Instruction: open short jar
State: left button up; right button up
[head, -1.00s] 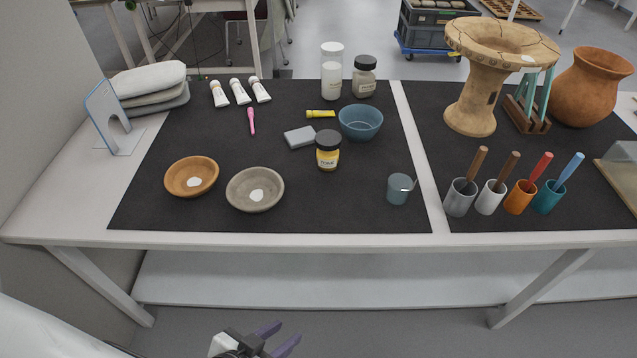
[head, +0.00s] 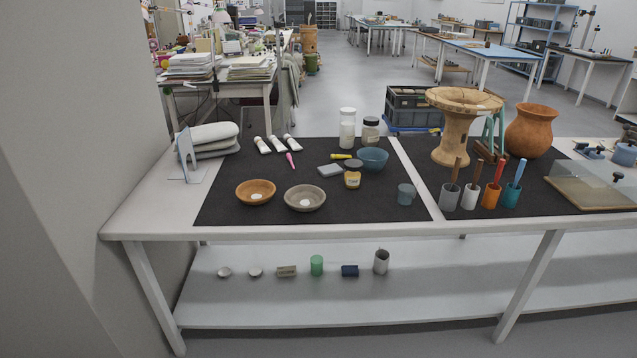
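A short jar (head: 352,180) with yellow contents, a pale label and a dark lid (head: 354,164) stands upright on the left black mat (head: 330,207), near its middle. The lid appears to sit on the jar. A second dark-lidded jar (head: 370,133) with greyish contents stands farther back, beside a taller white bottle (head: 347,130). Neither of my grippers is in view.
Close around the short jar are a blue bowl (head: 373,160), a grey block (head: 330,171) and a yellow tube (head: 341,156). Two shallow bowls, brown (head: 256,193) and grey (head: 305,199), are to its left. A blue-grey cup (head: 405,195) is front right.

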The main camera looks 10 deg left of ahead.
aim_at(352, 180)
jog(key=u, duration=0.8)
jog(key=i, duration=0.5)
